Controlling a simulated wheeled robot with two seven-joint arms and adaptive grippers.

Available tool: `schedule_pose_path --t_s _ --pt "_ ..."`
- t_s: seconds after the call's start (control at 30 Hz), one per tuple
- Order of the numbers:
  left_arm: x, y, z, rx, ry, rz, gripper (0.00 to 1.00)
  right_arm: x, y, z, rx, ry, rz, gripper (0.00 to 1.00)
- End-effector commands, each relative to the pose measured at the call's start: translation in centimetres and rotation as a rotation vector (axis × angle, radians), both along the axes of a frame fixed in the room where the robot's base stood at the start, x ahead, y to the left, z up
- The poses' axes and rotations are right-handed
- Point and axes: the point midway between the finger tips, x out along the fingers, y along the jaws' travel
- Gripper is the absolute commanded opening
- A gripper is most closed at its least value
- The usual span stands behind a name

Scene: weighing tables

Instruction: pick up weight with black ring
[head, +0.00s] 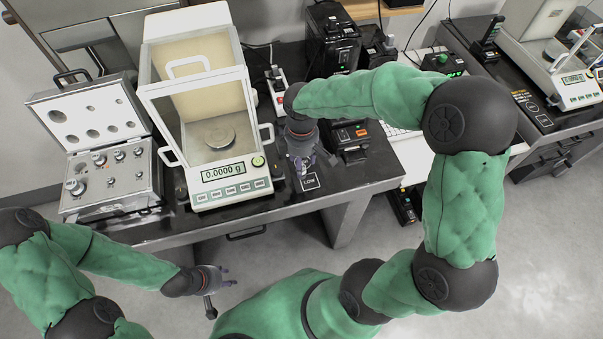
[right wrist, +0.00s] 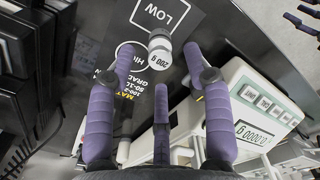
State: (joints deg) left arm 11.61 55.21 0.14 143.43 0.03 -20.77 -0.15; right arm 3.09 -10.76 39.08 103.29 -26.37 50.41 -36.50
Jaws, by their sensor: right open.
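A small silver cylindrical weight (right wrist: 160,52) marked 200 g stands on the black mat in the right wrist view, by the LOW label. A darker band seems to run around it below its top; I cannot tell for certain that it is a black ring. My right gripper (right wrist: 168,78) is open, its purple fingers spread short of the weight and not closed on it. In the head view the right gripper (head: 303,166) hangs over the table, right of the balance, mostly hiding the weight. My left gripper (head: 221,279) is open and empty in front of the table.
The glass-walled balance (head: 220,172) reads 0.0000 g. An open weight case (head: 113,203) with several silver weights lies left of it. Black devices (head: 332,40) and a white keyboard (head: 402,141) are behind and right. Another balance (head: 560,75) stands at far right.

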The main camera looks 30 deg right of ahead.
Motion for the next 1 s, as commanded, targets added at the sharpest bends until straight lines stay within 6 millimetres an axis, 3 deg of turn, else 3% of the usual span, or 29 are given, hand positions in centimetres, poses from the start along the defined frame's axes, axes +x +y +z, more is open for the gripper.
schedule_pose_path --t_s 0.03,0.13,0.4,0.6,1.0 --pt "0.0 0.0 -0.8 0.0 0.0 0.0 0.4 -0.1 0.0 -1.2 0.0 0.002 0.0 0.51" --pt "0.0 0.0 -1.3 0.0 0.0 0.0 0.4 -0.1 0.0 -2.3 -0.001 0.001 -0.001 0.51" --pt "0.0 0.0 -1.2 0.0 0.0 0.0 0.4 0.0 0.0 -2.4 -0.001 -0.001 -0.001 0.51" --pt "0.0 0.0 -1.2 0.0 0.0 0.0 0.4 0.0 0.0 -2.4 -0.001 -0.001 -0.001 0.0" --pt "0.0 0.0 -1.1 0.0 0.0 0.0 0.4 0.0 0.0 -2.2 -0.001 -0.001 -0.001 0.0"
